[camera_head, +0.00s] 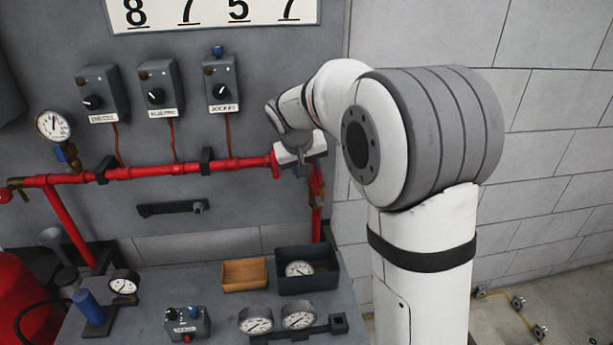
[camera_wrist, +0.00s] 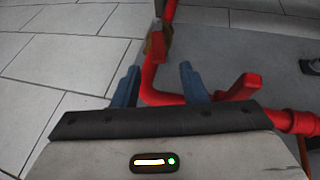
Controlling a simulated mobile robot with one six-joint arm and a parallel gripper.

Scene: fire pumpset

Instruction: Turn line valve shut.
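My gripper (camera_wrist: 160,72) is open in the wrist view, its two blue-grey fingers apart with a red pipe elbow showing between them. Beyond the fingertips, a brass valve body (camera_wrist: 153,43) with a red part (camera_wrist: 161,62) sits on the pipe going away from me. A red bar (camera_wrist: 243,88) stands up from the pipe to the right of the fingers. I cannot tell which of these is the line valve's handle. In the head view my gripper (camera_head: 301,158) is at the right end of the red pipe (camera_head: 140,172) and hides the fittings there.
Three switch boxes (camera_head: 219,82) and a gauge (camera_head: 54,125) are on the panel above the pipe. A bench (camera_head: 235,307) below holds gauges, a wooden tray (camera_head: 245,262) and a dark bin (camera_head: 308,283). A block wall (camera_head: 550,160) stands at the right.

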